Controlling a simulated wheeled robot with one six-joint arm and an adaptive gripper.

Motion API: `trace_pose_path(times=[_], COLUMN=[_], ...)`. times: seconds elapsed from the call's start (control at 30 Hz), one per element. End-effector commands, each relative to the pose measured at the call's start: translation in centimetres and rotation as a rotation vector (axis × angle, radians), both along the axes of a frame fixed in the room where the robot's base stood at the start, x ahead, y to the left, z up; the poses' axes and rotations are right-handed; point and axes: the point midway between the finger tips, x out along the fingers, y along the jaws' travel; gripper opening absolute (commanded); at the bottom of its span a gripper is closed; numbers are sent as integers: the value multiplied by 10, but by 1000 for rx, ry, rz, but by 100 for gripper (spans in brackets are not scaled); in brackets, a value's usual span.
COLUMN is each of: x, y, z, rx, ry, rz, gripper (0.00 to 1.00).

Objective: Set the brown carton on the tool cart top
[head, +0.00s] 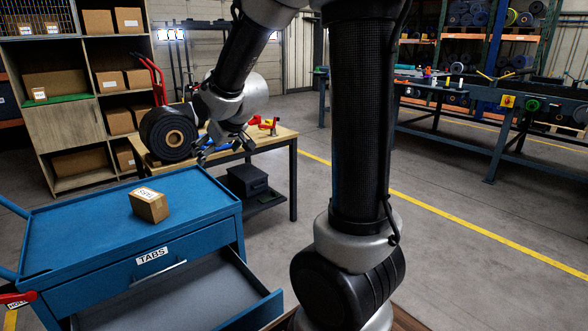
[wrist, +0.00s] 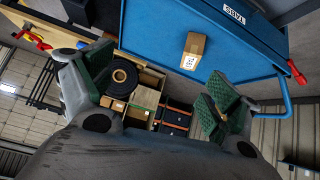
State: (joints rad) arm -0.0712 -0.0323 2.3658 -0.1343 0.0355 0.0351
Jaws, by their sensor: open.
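The brown carton (head: 149,205) with a white label rests on the blue top of the tool cart (head: 80,222), toward its right front edge. The carton also shows in the wrist view (wrist: 194,50), apart from my fingers. My gripper (head: 222,151) is open and empty, raised behind the cart's back right corner, in front of the wooden table. In the wrist view my two green-padded fingers (wrist: 150,98) are spread wide with nothing between them. The cart's blue top also shows in the wrist view (wrist: 150,25).
The cart's drawer (head: 170,296), under the TABS label, stands open. A wooden table (head: 268,140) behind holds a black roll (head: 168,133) and red and blue tools. Shelves (head: 70,127) with several cartons stand at the back left. Much of the cart top is clear.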

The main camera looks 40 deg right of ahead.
Motion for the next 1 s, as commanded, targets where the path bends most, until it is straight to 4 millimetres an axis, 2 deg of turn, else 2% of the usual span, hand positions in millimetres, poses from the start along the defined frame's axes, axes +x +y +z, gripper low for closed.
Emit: trace_pose_path(times=[0.03, 0.2, 0.3, 0.43, 0.5, 0.6, 1.0], x=[-33, -152, -214, -271, -289, -301, -302], y=[-10, -31, -35, -36, -35, -35, -35], z=[18, 43, 45, 43, 41, 40, 39], rx=[-3, 7, 23, 39, 44, 47, 47], ry=[31, 192, 274, 353, 379, 397, 400], rz=[-27, -104, -131, -148, -152, -154, -154], gripper=[89, 89, 89, 89, 89, 89, 89])
